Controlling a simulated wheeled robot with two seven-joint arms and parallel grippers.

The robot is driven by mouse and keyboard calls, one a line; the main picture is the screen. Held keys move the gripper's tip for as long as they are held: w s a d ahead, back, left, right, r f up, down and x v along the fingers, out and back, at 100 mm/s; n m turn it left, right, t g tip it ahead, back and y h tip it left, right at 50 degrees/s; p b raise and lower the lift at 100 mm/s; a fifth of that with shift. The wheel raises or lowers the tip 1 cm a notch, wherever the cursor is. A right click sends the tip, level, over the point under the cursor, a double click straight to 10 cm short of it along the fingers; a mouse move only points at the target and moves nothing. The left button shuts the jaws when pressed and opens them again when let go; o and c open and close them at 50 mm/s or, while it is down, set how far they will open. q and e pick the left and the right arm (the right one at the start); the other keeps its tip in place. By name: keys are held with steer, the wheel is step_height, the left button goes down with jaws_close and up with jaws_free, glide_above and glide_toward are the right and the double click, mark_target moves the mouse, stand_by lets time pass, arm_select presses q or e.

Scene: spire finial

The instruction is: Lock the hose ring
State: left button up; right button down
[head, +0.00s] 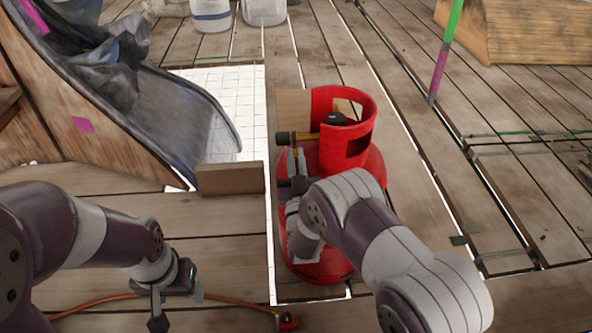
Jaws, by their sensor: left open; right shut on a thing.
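A red gas cylinder (375,163) stands upright on the planks, with an open red collar around a black valve knob (335,119). A brass fitting with a black ring-like end (286,138) sticks out left of the collar. My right gripper (296,160) is at this fitting, shut on its black end as far as I can see; its arm hides part of the cylinder. An orange hose (105,302) lies on the floor, ending in a small red and black piece (287,320). My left gripper (177,301) is open and empty above the hose.
A wooden block (229,178) stands left of the cylinder. A dark slide-like chute (170,105) with a grey bundle is at the upper left. A green and pink pole (441,70) rises at the right. Plank floor right of the cylinder is mostly clear.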

steer(key=shift+r, duration=0.1)
steer(key=c, duration=1.2)
jaws_free()
steer(key=shift+o, duration=0.2)
steer(key=p+v, duration=0.5)
steer(key=v, duration=0.7)
steer(key=shift+s+f, duration=0.25)
steer(key=shift+o, duration=0.4)
